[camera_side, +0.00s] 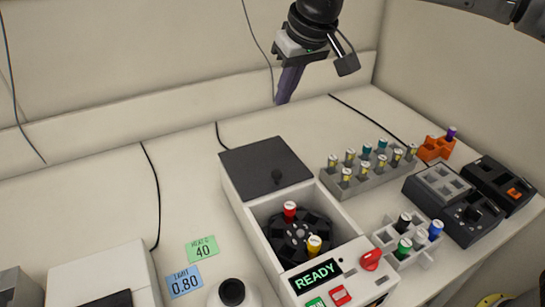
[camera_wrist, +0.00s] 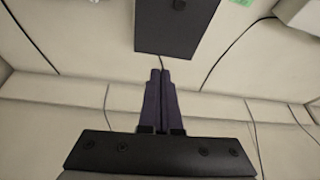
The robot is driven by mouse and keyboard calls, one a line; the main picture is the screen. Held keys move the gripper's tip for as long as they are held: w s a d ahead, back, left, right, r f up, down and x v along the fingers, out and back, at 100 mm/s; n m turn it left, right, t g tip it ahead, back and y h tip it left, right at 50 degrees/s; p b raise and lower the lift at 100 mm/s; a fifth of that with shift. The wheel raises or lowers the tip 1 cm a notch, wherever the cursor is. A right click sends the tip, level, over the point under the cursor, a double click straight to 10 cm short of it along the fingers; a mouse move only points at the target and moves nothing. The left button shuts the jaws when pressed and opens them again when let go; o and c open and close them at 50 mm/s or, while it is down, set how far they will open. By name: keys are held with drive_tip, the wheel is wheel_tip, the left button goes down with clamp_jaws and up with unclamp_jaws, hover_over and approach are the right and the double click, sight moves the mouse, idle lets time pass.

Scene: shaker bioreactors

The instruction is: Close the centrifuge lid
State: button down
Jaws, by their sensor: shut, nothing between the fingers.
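The centrifuge (camera_side: 335,210) is a pale box with its round rotor chamber uncovered. Its black rotor (camera_side: 300,240) holds a red-capped tube (camera_side: 290,211) and a yellow-capped tube (camera_side: 314,245). The dark square lid (camera_side: 250,163) lies flat over the back part of the box, behind the chamber, with a small black knob (camera_side: 278,176) near its front edge. Part of the lid (camera_wrist: 175,30) shows at the top of the wrist view. My gripper (camera_side: 281,101) is high above and behind the lid, clear of it. Its purple fingers (camera_wrist: 161,73) are together and empty.
A grey rack (camera_side: 370,175) of several tubes stands right of the centrifuge, with a paler rack (camera_side: 408,245) nearer. Dark devices (camera_side: 455,205) and an orange rack (camera_side: 436,149) are farther right. The front panel reads READY (camera_side: 315,276). The bench left of the lid is clear.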

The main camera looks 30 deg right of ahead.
drive_tip(key=a+f, duration=0.3)
drive_tip(key=f, duration=0.1)
hover_over(268, 172)
drive_tip(key=w, duration=0.2)
drive_tip(key=shift+n+g, duration=0.3)
drive_tip(key=f, duration=0.8)
drive_tip(key=shift+a+f, duration=0.1)
drive_tip(key=shift+a, duration=0.1)
drive_tip(key=shift+s+f, duration=0.2)
drive_tip(key=shift+f, duration=0.1)
drive_tip(key=shift+s+d+f, duration=0.15)
drive_tip(key=shift+s, duration=0.7)
drive_tip(key=shift+s+d+f, duration=0.1)
drive_tip(key=shift+s+d, duration=0.05)
drive_tip(key=shift+s, duration=0.7)
drive_tip(key=shift+s, duration=0.1)
drive_tip(key=s, duration=1.7)
drive_tip(key=shift+s, duration=0.1)
